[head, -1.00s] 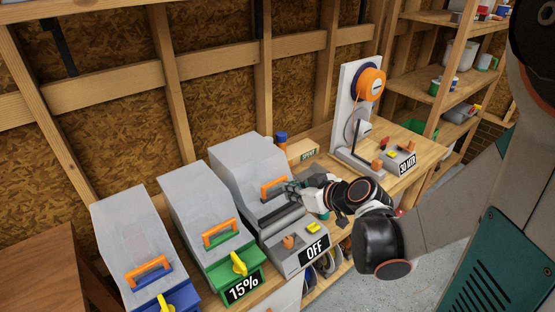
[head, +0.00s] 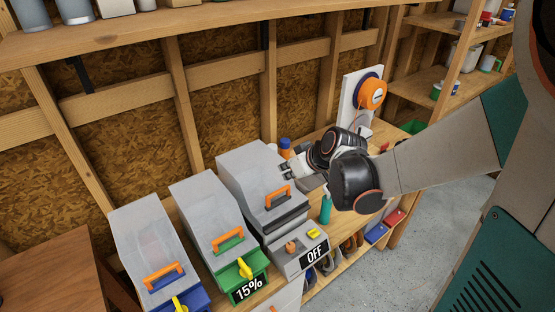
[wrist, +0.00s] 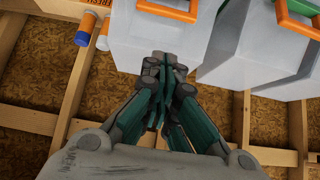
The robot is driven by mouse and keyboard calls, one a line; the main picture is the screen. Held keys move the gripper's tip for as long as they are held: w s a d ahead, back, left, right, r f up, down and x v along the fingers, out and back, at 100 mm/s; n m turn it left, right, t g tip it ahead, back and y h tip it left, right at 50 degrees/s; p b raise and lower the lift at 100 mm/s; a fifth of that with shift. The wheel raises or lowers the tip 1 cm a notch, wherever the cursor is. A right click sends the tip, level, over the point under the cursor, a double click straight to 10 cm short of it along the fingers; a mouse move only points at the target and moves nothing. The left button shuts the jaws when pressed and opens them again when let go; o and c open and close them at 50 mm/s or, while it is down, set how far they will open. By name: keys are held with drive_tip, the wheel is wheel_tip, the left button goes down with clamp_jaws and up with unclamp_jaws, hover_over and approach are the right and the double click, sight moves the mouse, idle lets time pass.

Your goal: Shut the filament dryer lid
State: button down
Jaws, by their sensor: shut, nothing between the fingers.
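Three grey-lidded filament dryers stand in a row in the head view. The right one has a grey base with an OFF label (head: 314,253), and its lid (head: 245,172) has an orange handle (head: 278,196). That lid looks lowered over the base; a dark strip runs along its front edge, and I cannot tell if it is a small gap. My gripper (head: 287,172) is shut and empty, by the upper right side of this lid. In the wrist view its fingertips (wrist: 165,62) lie at the edge of the pale lid (wrist: 155,38); contact is unclear.
The green 15% dryer (head: 204,207) and the blue dryer (head: 144,238) stand to the left, lids down. A blue-and-orange bottle (head: 285,147) stands behind my gripper. A teal bottle (head: 325,209) is under my wrist. An orange spool (head: 371,93) stands farther right.

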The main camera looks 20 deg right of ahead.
drive_tip(key=b, duration=0.4)
hover_over(279, 192)
wheel_tip(279, 192, down, 5)
drive_tip(key=shift+f, duration=0.15)
drive_tip(key=shift+s+f+b, duration=0.1)
drive_tip(key=shift+f+b, duration=0.35)
drive_tip(key=shift+f, duration=0.45)
drive_tip(key=shift+f+b, duration=0.3)
drive_tip(key=shift+f, duration=0.3)
drive_tip(key=shift+s, duration=0.1)
